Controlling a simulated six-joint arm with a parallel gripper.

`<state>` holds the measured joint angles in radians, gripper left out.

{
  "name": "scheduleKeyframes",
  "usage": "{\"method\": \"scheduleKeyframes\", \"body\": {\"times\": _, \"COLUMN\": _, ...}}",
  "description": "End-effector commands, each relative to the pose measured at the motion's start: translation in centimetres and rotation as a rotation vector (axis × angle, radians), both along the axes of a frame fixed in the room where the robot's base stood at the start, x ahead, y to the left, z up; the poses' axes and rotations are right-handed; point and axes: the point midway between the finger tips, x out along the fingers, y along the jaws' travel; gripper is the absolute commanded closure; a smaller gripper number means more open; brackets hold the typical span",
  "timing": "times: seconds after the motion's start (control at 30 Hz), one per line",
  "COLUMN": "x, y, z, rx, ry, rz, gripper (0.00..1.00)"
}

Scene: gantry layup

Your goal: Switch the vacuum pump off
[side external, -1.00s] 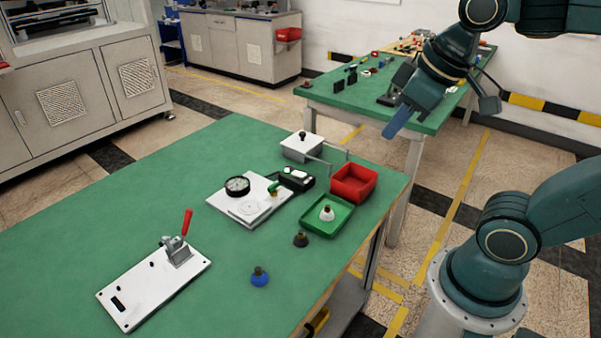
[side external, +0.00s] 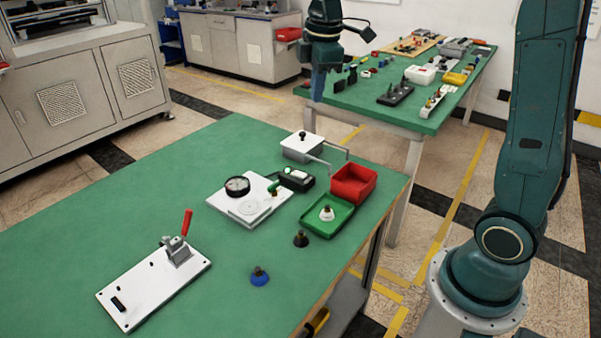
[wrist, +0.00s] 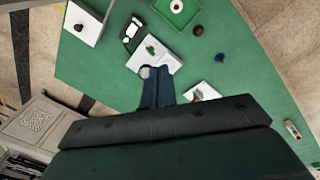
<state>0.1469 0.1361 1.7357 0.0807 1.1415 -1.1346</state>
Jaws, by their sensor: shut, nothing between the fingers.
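My gripper (side external: 318,92) is shut and empty, high above the far end of the front green table. In the wrist view its blue fingers (wrist: 157,82) are together, pointing toward the white plate (wrist: 163,63). A small black unit with a white top (side external: 295,179) stands just behind the white plate (side external: 233,212); I cannot tell for sure whether it is the vacuum pump. In the wrist view this unit (wrist: 131,33) shows a green spot. The plate bears a round black gauge (side external: 237,186) and a green-handled lever (side external: 274,187). My gripper touches none of these.
A lidded grey-white box (side external: 302,148) with bent metal rods stands behind the unit. A red bin (side external: 353,184) and green tray (side external: 346,222) are to its right. A red-handled toggle clamp (side external: 178,251) is on a white plate at front left. The left table surface is clear.

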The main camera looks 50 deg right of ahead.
Motion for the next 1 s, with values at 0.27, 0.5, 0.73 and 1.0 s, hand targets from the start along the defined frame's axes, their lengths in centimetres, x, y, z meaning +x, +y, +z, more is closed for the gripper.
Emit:
{"method": "scheduleKeyframes", "body": {"times": 0.27, "x": 5.1, "y": -2.6, "z": -3.7, "rx": -0.006, "ry": 0.1, "rz": 0.21, "gripper": 1.0}}
{"method": "scheduleKeyframes", "body": {"times": 0.5, "x": 8.7, "y": -5.0, "z": -7.7, "rx": 0.008, "ry": 0.177, "rz": 0.394, "gripper": 1.0}}
{"method": "scheduleKeyframes", "body": {"times": 0.73, "x": 11.3, "y": -7.0, "z": -11.9, "rx": 0.035, "ry": 0.238, "rz": 0.558, "gripper": 1.0}}
{"method": "scheduleKeyframes", "body": {"times": 1.0, "x": 12.4, "y": -8.1, "z": -14.3, "rx": 0.055, "ry": 0.266, "rz": 0.652, "gripper": 1.0}}
